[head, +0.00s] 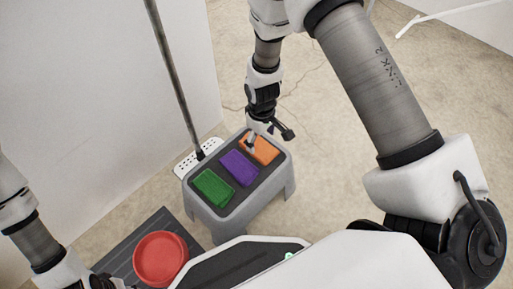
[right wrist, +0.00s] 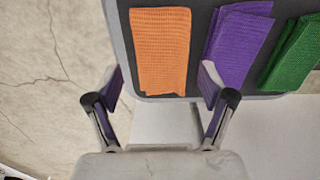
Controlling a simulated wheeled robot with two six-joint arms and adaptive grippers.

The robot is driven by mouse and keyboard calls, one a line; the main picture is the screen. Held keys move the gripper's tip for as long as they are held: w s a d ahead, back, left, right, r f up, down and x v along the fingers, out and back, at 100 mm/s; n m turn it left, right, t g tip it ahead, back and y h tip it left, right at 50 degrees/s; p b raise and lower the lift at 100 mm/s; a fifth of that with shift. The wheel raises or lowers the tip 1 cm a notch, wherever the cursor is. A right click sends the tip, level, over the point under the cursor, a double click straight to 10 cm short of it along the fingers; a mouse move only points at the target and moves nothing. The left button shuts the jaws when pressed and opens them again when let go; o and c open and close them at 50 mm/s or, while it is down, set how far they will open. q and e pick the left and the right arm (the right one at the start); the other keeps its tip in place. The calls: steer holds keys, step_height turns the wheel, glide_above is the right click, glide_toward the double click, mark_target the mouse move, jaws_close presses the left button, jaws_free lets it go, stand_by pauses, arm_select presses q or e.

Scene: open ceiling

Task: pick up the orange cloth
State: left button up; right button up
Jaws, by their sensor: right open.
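The orange cloth (head: 261,148) lies folded on the dark top of a grey stool, at the end farthest to the right of three cloths. In the right wrist view the orange cloth (right wrist: 161,50) lies flat just ahead of the fingers. My right gripper (head: 266,135) is over the stool at the orange cloth and hides part of it. In the right wrist view my right gripper (right wrist: 160,85) is open, its fingers on either side of the cloth's near end, with nothing held. My left arm shows at the left edge, but its gripper fingers are not visible.
A purple cloth (head: 239,167) and a green cloth (head: 213,188) lie beside it on the grey stool (head: 232,218). A thin pole (head: 174,80) stands behind the stool, near the white wall. A red bowl (head: 160,259) sits on a dark mat at lower left.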

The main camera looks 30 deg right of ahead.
mark_target(259, 145)
steer(key=f, duration=0.1)
steer(key=f+b, duration=0.2)
steer(key=f, duration=0.1)
steer(key=shift+w+a+f, duration=0.1)
steer(key=shift+w+a, duration=0.1)
steer(key=shift+w, duration=0.05)
steer(key=shift+r, duration=0.2)
arm_select(q)
step_height(259, 145, down, 3)
steer(key=shift+w+f, duration=0.1)
arm_select(e)
steer(key=c, duration=0.9)
